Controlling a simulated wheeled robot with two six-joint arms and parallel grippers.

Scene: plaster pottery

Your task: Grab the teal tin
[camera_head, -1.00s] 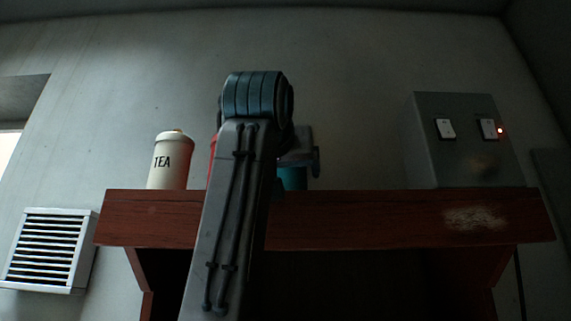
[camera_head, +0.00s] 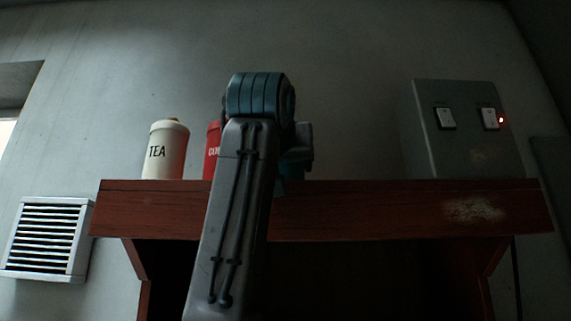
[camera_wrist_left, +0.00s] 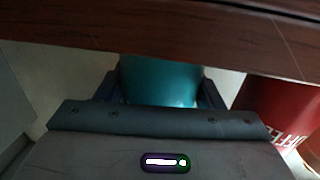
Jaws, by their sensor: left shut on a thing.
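The teal tin (camera_head: 292,172) stands on the wooden shelf, mostly hidden behind my left arm and gripper in the head view. In the left wrist view the teal tin (camera_wrist_left: 160,78) sits between the two fingers. My left gripper (camera_wrist_left: 160,90) is shut on it, with one dark finger on each side. In the head view my left gripper (camera_head: 298,148) is partly hidden by its own wrist. My right gripper is in neither view.
A red tin (camera_head: 213,148) stands just left of my arm, and it also shows close beside the gripper in the left wrist view (camera_wrist_left: 275,110). A cream TEA tin (camera_head: 167,150) is further left. A grey switch box (camera_head: 465,130) stands right on the wooden shelf (camera_head: 370,212).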

